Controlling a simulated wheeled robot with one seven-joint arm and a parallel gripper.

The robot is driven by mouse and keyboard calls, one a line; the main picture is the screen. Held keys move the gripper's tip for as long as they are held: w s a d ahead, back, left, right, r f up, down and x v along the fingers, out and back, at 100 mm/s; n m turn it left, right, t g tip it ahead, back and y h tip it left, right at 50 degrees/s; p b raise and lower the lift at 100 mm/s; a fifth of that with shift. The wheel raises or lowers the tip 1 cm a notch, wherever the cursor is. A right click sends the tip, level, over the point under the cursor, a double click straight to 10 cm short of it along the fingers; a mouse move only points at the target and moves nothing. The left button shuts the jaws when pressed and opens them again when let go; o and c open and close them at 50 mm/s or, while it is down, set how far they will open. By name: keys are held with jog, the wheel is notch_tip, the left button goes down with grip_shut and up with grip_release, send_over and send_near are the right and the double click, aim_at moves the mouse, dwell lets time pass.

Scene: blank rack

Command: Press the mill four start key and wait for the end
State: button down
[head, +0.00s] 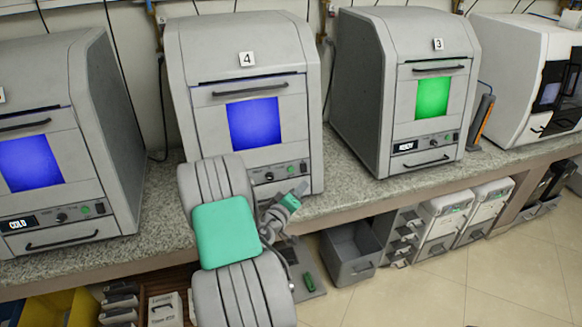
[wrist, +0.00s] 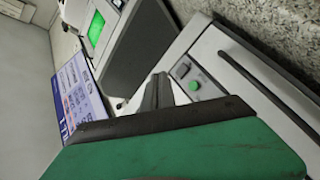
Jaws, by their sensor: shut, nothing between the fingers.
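Mill four (head: 246,90) stands on the counter with a "4" label above its door and a blue-lit window. Its front panel has a knob and a green start key (head: 290,169); my arm covers the panel's left part, so no display text shows. In the wrist view the green start key (wrist: 194,86) lies just beyond my fingertips, beside a grey switch. My gripper (wrist: 160,92) is shut and empty, its tips close to the panel, with a gap seeming to remain; contact is not clear. In the head view my gripper (head: 300,187) is just below the panel.
Mill three (head: 433,80) stands to the right with a green window and a "READY" display. Another mill (head: 35,120) at the left has a blue window and reads "COLD". A white machine (head: 530,75) is far right. A grey bin (head: 350,250) sits below the counter; floor is clear at right.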

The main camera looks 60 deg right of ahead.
aim_at(291, 169)
jog(key=shift+w, duration=0.1)
jog(key=shift+w+d+f+b, duration=0.3)
jog(key=shift+w+d, duration=0.7)
jog(key=shift+w+d+f+b, duration=0.25)
jog(key=shift+w+d+f, duration=0.05)
jog(key=shift+w+d, duration=0.7)
jog(key=shift+w+d+f+b, duration=0.3)
jog(key=shift+w+d, duration=0.7)
jog(key=shift+w+d+b, duration=0.3)
jog(key=shift+b, duration=0.1)
